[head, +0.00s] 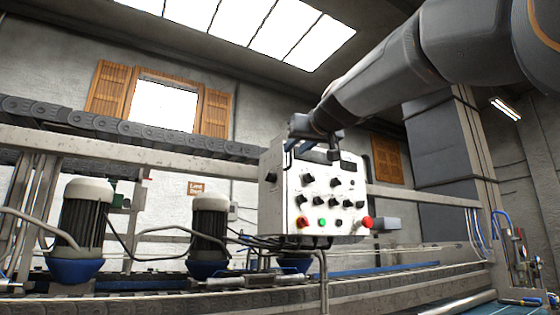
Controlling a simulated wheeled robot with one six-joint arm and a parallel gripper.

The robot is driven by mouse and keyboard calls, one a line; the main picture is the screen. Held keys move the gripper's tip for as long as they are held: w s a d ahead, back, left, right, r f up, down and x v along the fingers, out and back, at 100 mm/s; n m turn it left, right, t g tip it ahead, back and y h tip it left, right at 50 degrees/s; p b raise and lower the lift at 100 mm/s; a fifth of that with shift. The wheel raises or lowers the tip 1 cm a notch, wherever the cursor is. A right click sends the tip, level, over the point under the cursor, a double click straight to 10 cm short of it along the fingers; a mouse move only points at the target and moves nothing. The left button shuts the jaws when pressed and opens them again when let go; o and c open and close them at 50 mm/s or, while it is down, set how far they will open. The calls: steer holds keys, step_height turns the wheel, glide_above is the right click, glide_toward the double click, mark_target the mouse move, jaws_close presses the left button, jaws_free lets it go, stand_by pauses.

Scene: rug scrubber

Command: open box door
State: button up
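A white control box (318,190) stands on a post in the middle of the head view. Its front carries several black knobs, a green button, an orange-red switch and a red button at the lower right. The front panel appears closed.
A conveyor chain (120,130) runs behind the box. Two motors with white caps (88,215) (210,222) stand at the left above a lower rail (400,285). Cables hang below the box. A grey column (440,150) rises at the right, with blue hoses beside it.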

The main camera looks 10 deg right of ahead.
mark_target(291, 152)
steer(key=shift+w+a+p, duration=0.15)
steer(key=shift+w+p, duration=0.25)
steer(key=shift+w, duration=0.85)
steer(key=shift+w+a+p, duration=0.15)
steer(key=shift+w+p, duration=0.2)
steer(key=shift+w, duration=0.9)
jaws_close()
